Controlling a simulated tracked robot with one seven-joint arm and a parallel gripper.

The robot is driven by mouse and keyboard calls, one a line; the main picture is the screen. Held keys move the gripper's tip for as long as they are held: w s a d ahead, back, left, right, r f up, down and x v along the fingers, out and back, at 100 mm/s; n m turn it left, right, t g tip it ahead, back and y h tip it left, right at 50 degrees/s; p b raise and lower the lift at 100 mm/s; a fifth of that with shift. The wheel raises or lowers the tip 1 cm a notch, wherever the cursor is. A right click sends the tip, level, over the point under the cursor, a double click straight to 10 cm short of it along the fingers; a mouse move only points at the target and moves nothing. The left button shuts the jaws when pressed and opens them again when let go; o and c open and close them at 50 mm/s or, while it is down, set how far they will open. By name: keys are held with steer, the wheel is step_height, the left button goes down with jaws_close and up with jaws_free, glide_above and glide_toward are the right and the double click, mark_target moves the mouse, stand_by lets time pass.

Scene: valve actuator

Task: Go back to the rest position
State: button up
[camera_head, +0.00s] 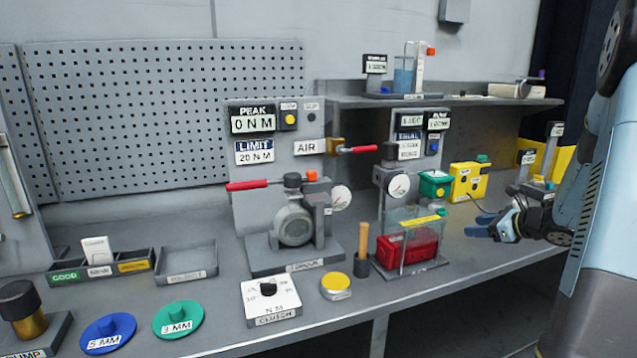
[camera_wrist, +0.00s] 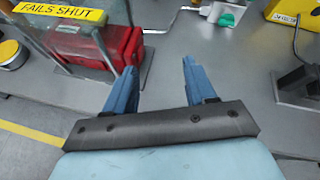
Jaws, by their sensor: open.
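My gripper (camera_head: 480,230) is at the right of the head view, above the front part of the bench (camera_head: 215,300). Its two blue fingers are apart with nothing between them. In the wrist view my gripper (camera_wrist: 158,82) points at bare grey bench top, with the fingers spread. A red actuator (camera_wrist: 118,48) behind a clear guard lies just left of the left finger. The same red actuator (camera_head: 408,248) stands left of my gripper in the head view, apart from it.
A yellow box (camera_head: 467,182) and a green box (camera_head: 434,186) stand behind my gripper. A valve stand (camera_head: 293,220) with a red lever is at the middle. Blue (camera_head: 108,334) and green (camera_head: 178,319) discs lie front left. Bare bench shows below my fingers.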

steer(key=s+a+r+n+g, duration=0.3)
steer(key=s+a+r+n, duration=0.3)
steer(key=a, duration=0.3)
steer(key=s+a+r+n+g, duration=0.3)
steer(key=s+a+r+n, duration=0.1)
steer(key=s+a+n, duration=0.4)
steer(key=s+a+r+n+h, duration=0.2)
steer(key=s+n, duration=0.4)
steer(key=s, duration=0.3)
steer(key=s+a+r+n+h, duration=0.1)
steer(key=s+r+n+h, duration=0.2)
steer(key=s+n, duration=0.4)
steer(key=shift+s+a+t+h, duration=0.4)
steer(key=shift+s+h, duration=0.3)
steer(key=shift+s, duration=0.5)
